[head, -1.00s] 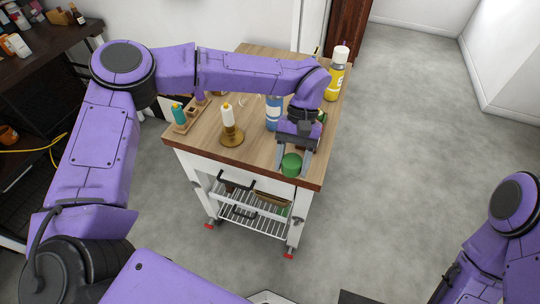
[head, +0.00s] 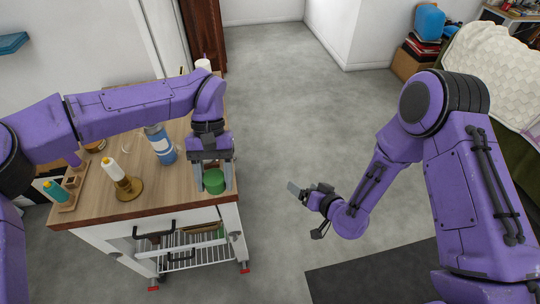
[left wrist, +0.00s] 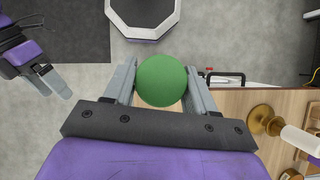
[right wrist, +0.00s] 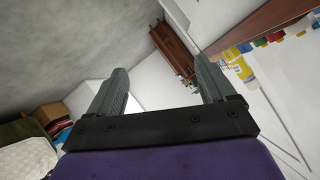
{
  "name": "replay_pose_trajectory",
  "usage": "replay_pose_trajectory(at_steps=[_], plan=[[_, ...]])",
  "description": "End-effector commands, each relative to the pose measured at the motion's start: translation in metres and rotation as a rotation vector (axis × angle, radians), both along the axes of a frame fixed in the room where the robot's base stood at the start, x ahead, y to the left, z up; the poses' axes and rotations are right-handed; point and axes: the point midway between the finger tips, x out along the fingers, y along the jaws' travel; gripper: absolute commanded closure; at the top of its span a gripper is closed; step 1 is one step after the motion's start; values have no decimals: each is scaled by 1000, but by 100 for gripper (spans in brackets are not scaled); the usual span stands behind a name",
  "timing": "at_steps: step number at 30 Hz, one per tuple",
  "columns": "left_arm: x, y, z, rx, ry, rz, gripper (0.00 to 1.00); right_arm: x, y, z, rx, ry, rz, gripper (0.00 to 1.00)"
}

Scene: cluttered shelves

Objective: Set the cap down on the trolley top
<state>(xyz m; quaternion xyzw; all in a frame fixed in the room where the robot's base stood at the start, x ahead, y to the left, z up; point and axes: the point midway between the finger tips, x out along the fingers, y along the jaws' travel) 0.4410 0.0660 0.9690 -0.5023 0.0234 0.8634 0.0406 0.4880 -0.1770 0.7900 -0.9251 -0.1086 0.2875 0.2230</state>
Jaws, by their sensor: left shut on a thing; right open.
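The green round cap (head: 214,181) is between the fingers of my left gripper (head: 212,172), at the front right corner of the wooden trolley top (head: 105,203). My left gripper is shut on the cap; in the left wrist view the cap (left wrist: 161,80) sits between both fingers (left wrist: 160,92). I cannot tell whether the cap touches the wood. My right gripper (head: 305,200) is open and empty, out over the floor right of the trolley; its spread fingers also show in the right wrist view (right wrist: 160,95).
A wire rack (head: 190,251) is below. The floor right of the trolley is clear.

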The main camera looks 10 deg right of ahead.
Motion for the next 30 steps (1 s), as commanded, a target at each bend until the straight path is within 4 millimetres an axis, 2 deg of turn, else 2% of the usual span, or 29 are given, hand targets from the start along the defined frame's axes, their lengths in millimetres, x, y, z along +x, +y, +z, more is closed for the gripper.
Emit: replay_pose_trajectory(at_steps=[1,3,6,9,12,15,21,26,30], plan=[[0,0,0,0,0,0,76,21,16,23,32,-93,83,17],[0,0,0,0,0,0,76,44,41,60,74,-233,229,17],[0,0,0,0,0,0,76,61,73,110,117,-421,451,17],[0,0,0,0,0,0,76,62,96,153,139,-580,680,17],[0,0,0,0,0,0,76,50,112,183,146,-704,916,17],[0,0,0,0,0,0,76,33,118,197,139,-779,1142,17],[0,0,0,0,0,0,76,0,113,193,132,-795,1458,17],[0,0,0,0,0,0,76,-14,112,190,154,-773,1538,17],[0,0,0,0,0,0,76,-19,131,190,163,-772,1536,17]])
